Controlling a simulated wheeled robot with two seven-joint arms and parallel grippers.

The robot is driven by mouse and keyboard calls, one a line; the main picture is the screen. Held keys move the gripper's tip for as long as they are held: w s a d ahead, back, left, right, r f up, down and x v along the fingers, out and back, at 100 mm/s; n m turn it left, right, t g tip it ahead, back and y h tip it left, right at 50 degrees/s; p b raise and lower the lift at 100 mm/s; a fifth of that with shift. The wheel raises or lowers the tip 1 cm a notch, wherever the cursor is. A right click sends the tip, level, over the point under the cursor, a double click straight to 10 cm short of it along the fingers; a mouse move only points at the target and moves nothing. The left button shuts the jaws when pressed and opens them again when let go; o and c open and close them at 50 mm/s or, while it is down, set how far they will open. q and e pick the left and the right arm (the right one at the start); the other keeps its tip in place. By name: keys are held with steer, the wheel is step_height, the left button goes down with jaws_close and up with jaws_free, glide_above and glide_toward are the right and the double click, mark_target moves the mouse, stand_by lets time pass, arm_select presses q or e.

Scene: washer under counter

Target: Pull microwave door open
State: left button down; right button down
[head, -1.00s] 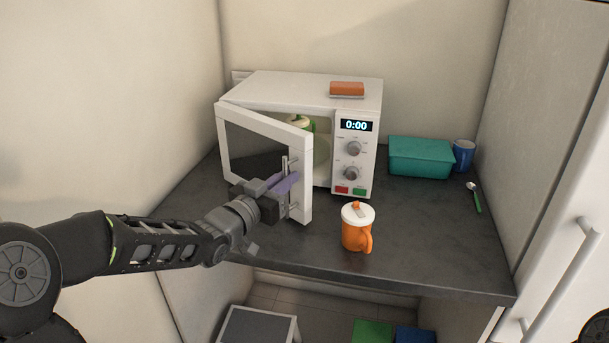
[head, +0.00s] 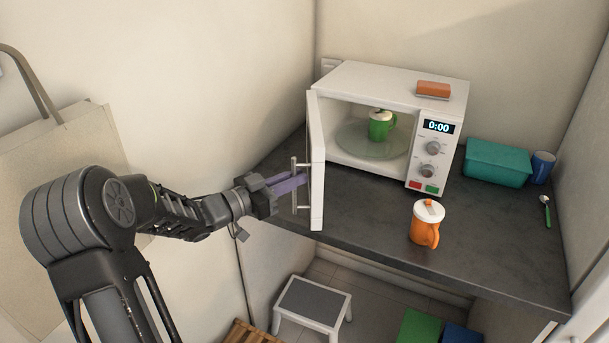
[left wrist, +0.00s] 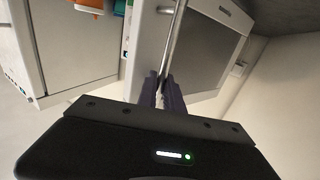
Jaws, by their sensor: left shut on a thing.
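The white microwave (head: 385,85) stands on the dark counter. Its door (head: 317,170) is swung wide open, seen nearly edge-on at the left of the cavity. A vertical bar handle (head: 294,190) is on the door's outer face. My left gripper (head: 296,184) has its purple fingers shut on the handle. In the left wrist view, the fingers (left wrist: 162,92) close around the metal bar (left wrist: 174,40) in front of the door (left wrist: 205,50). A green lidded mug (head: 380,128) sits on the glass turntable (head: 372,146) inside. My right gripper is not in view.
An orange lidded mug (head: 424,224) stands on the counter (head: 365,210) before the microwave. A teal box (head: 497,163), blue cup (head: 541,167) and green-handled spoon (head: 547,210) are at the right. A sponge (head: 433,88) lies on top. A step stool (head: 312,303) is on the floor.

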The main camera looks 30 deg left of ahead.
arm_select(q)
steer(key=shift+a+r, duration=0.1)
steer(key=shift+a, duration=0.05)
steer(key=c, duration=1.5)
jaws_free()
